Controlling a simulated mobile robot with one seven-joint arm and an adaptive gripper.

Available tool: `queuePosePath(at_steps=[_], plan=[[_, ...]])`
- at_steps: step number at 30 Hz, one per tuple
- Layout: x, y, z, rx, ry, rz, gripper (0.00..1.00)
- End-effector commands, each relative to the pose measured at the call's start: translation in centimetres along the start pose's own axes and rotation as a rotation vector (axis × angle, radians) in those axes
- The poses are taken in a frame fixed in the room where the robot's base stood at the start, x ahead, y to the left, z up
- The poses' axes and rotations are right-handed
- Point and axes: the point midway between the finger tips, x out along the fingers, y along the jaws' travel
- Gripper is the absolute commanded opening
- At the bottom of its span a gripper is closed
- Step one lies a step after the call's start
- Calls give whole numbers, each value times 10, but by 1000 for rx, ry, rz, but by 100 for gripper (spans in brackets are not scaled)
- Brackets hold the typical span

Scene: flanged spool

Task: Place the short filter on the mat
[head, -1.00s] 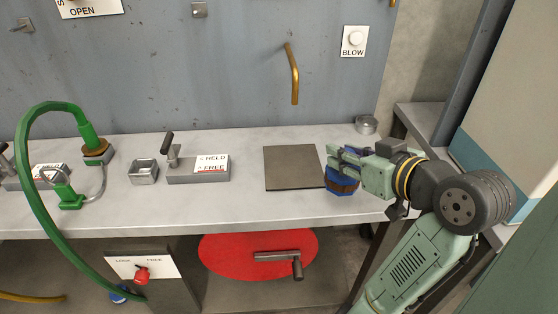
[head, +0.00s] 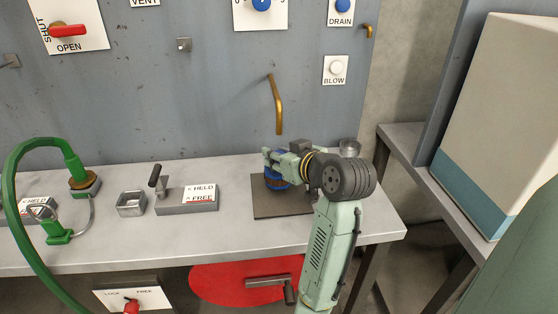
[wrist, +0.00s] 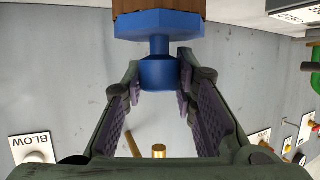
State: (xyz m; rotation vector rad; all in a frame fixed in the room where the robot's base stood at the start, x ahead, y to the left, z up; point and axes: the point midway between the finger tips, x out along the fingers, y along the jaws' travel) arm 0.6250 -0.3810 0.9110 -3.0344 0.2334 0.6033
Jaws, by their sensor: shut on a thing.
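The short filter (head: 278,180) has a brown ribbed body with blue ends. The grey-brown square mat (head: 290,207) lies on the bench. My gripper (head: 268,159) is shut on the filter's blue top knob, and the filter is upright over the back left part of the mat. I cannot tell whether its base touches the mat. In the wrist view, the fingers (wrist: 160,85) flank the blue knob (wrist: 158,74), with the blue flange and brown body (wrist: 160,8) beyond it. My gripper and wrist partly hide the filter in the head view.
A brass pipe (head: 277,105) hangs from the wall behind the mat. A small metal cup (head: 349,147) stands at the back right. A HELD/FREE clamp block (head: 186,200) and a square metal tray (head: 131,203) are to the left. The bench front right is clear.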

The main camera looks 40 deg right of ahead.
Motion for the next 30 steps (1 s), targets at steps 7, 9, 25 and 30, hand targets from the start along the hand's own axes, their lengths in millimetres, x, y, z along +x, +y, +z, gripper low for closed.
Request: queuePosePath(at_steps=[7, 9, 25, 30], plan=[[8, 1, 22, 2, 1, 2, 0], [8, 1, 22, 1, 2, 2, 0], [9, 1, 25, 2, 1, 2, 42], [9, 1, 25, 2, 1, 2, 46]])
